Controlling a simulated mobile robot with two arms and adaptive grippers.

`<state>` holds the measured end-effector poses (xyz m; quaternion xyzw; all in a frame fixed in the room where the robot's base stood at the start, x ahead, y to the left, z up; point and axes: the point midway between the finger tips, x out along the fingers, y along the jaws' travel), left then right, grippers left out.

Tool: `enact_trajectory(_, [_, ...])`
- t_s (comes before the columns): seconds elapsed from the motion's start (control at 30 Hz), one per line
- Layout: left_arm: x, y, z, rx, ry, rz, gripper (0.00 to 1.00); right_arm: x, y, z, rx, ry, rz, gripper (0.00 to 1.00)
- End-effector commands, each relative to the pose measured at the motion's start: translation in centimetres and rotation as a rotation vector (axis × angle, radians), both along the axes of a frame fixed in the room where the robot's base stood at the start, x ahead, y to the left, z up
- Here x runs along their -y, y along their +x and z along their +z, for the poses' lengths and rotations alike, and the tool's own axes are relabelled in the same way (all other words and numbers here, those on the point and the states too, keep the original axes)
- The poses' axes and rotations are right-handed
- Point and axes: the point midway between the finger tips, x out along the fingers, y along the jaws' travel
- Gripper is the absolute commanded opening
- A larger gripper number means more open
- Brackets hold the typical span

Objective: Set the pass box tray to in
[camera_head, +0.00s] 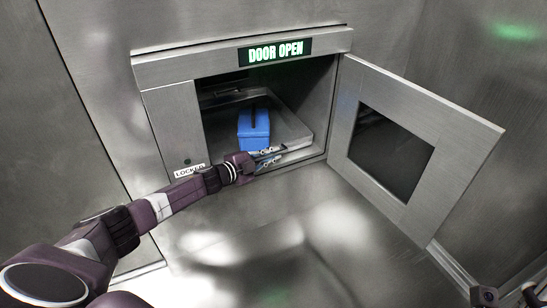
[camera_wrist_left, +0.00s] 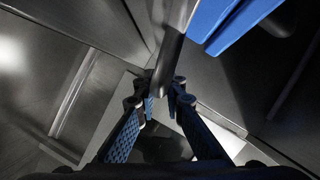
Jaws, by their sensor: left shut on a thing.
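The pass box (camera_head: 166,72) is a steel wall opening with its door (camera_head: 430,130) swung open to the right. The metal tray (camera_head: 292,128) sits inside the opening, its front edge near the sill. A blue case (camera_head: 253,131) with a dark handle stands on the tray; part of it shows in the left wrist view (camera_wrist_left: 228,22). My left gripper (camera_head: 270,157) is at the tray's front edge, just below the case. Small parts of my right gripper (camera_head: 508,296) show at the bottom right corner.
A lit sign (camera_head: 275,52) above the opening reads DOOR OPEN. A label (camera_head: 189,172) reading LOCKED is on the panel left of the opening. The open door stands out to the right of my left gripper.

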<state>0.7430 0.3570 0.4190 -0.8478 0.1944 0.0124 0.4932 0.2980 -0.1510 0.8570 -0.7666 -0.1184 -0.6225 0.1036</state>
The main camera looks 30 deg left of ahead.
Motion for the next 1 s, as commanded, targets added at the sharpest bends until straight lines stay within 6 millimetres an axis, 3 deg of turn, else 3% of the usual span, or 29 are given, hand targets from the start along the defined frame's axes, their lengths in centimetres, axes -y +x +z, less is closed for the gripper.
enact_trajectory(0.2, [-0.1,0.0,0.0,-0.001,0.001,0.002,0.0,0.0,0.0,0.0,0.0,0.0,0.0,0.28])
enact_trajectory(0.23, [-0.1,0.0,0.0,-0.001,0.001,0.002,0.13,0.0,0.0,0.0,0.0,0.0,0.0,0.28])
enact_trajectory(0.37, [0.0,0.0,0.0,0.0,0.0,0.001,0.27,0.0,0.0,0.1,0.001,0.0,0.0,0.28])
enact_trajectory(0.73, [0.0,0.0,0.6,0.002,0.0,-0.001,0.27,0.1,0.0,0.1,0.003,0.001,-0.002,0.28])
enact_trajectory(0.87, [-0.1,0.0,2.3,0.003,0.003,-0.002,0.27,0.0,0.0,0.1,0.003,0.001,-0.001,0.28])
enact_trajectory(1.0, [-0.1,0.1,5.3,0.008,0.002,-0.003,0.27,0.0,0.0,0.1,0.002,0.0,-0.001,0.28])
